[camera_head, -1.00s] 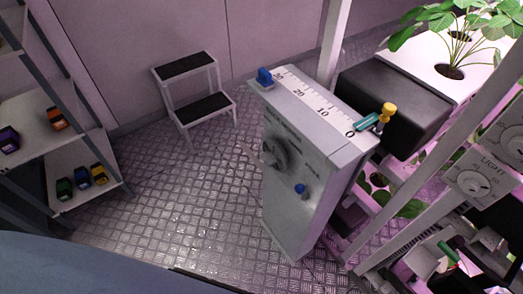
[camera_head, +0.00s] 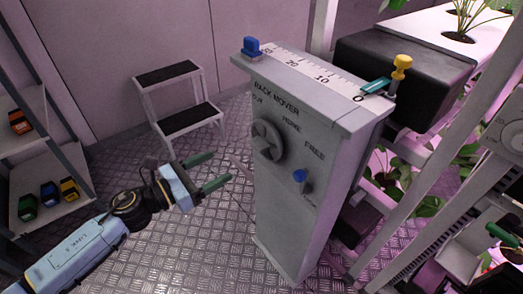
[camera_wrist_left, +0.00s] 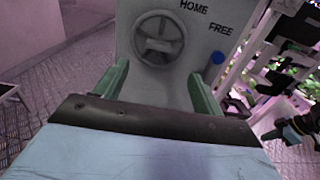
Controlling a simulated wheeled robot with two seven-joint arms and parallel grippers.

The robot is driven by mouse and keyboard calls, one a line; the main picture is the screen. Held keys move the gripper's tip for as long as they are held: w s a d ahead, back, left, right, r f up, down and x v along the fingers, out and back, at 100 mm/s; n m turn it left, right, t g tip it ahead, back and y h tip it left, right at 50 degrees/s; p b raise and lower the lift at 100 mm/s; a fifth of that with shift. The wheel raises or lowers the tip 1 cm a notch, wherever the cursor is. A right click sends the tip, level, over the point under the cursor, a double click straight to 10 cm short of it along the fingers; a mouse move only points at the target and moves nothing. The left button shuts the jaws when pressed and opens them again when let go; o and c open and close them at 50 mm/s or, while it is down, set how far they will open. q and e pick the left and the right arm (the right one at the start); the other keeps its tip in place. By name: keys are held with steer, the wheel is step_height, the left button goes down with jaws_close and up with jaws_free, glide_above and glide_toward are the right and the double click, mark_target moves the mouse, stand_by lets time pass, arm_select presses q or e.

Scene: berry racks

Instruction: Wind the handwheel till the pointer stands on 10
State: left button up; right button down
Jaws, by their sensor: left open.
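The handwheel (camera_head: 267,140) is a grey spoked wheel on the front of a tall grey box (camera_head: 290,215). It also shows in the left wrist view (camera_wrist_left: 160,38). The teal pointer (camera_head: 376,85) stands close to 0 on the white scale (camera_head: 307,72), which runs to 10, 20 and 30 leftward. My left gripper (camera_head: 221,167) is open and empty, left of and a little below the wheel, apart from it. In the left wrist view its green fingers (camera_wrist_left: 158,75) point toward the wheel. A dark and pale-blue part, perhaps my right gripper (camera_wrist_left: 300,128), shows at the right; its jaws are unclear.
A blue knob (camera_head: 300,176) sits below the word FREE. A yellow-topped post (camera_head: 402,62) stands by the pointer, and a blue block (camera_head: 251,45) at the scale's far end. A step stool (camera_head: 182,120) stands behind left. Plant racks crowd the right.

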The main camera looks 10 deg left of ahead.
mark_target(254, 146)
arm_select(q)
steer(key=x, duration=1.2)
steer(key=shift+w+d, duration=0.15)
steer(key=shift+w, duration=0.05)
steer(key=c, duration=1)
